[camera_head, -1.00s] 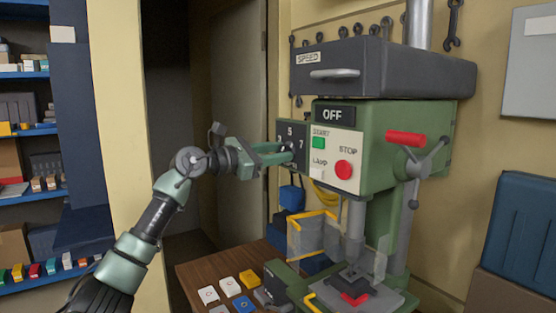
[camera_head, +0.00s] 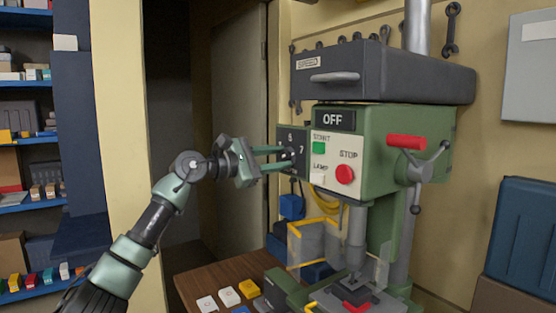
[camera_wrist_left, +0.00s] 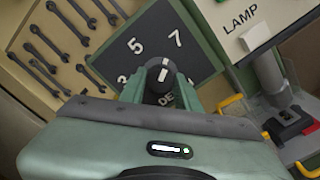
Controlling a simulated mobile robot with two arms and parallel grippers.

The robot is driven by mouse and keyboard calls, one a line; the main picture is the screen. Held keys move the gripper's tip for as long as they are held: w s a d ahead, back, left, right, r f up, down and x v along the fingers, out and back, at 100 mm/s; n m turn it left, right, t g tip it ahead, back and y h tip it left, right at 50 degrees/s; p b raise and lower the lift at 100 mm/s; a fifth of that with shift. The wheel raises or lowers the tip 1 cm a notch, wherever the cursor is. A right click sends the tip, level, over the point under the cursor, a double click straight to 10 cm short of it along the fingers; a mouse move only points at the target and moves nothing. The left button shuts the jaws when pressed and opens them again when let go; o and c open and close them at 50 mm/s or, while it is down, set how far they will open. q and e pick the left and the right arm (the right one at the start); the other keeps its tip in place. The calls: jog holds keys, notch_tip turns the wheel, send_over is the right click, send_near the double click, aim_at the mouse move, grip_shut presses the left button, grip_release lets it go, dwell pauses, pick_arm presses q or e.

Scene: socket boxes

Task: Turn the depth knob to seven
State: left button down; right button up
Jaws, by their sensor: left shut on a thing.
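The depth knob (camera_wrist_left: 160,82) is a dark round knob with a white pointer line, on a dark dial plate (camera_wrist_left: 150,35) marked 3, 5 and 7. In the left wrist view its pointer aims up between 5 and 7, closer to the 7. My left gripper (camera_head: 287,159) is shut on the knob, with one finger on each side of it. In the head view the fingers hide most of the knob, and the dial plate (camera_head: 284,133) shows on the side of the green drill press (camera_head: 384,125). My right gripper is not in view.
Beside the dial are the green START button (camera_head: 320,148), the red STOP button (camera_head: 345,174) and the LAMP switch (camera_head: 318,179). A wooden bench (camera_head: 205,282) with small coloured blocks lies below. A doorway is behind my left arm.

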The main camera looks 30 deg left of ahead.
pick_arm(q)
jog(key=c, duration=1)
grip_release()
jog(key=b+v, duration=0.4)
jog(key=v, duration=0.3)
jog(key=shift+s+a, duration=0.15)
jog(key=shift+s, duration=0.2)
jog(key=shift+f, duration=0.1)
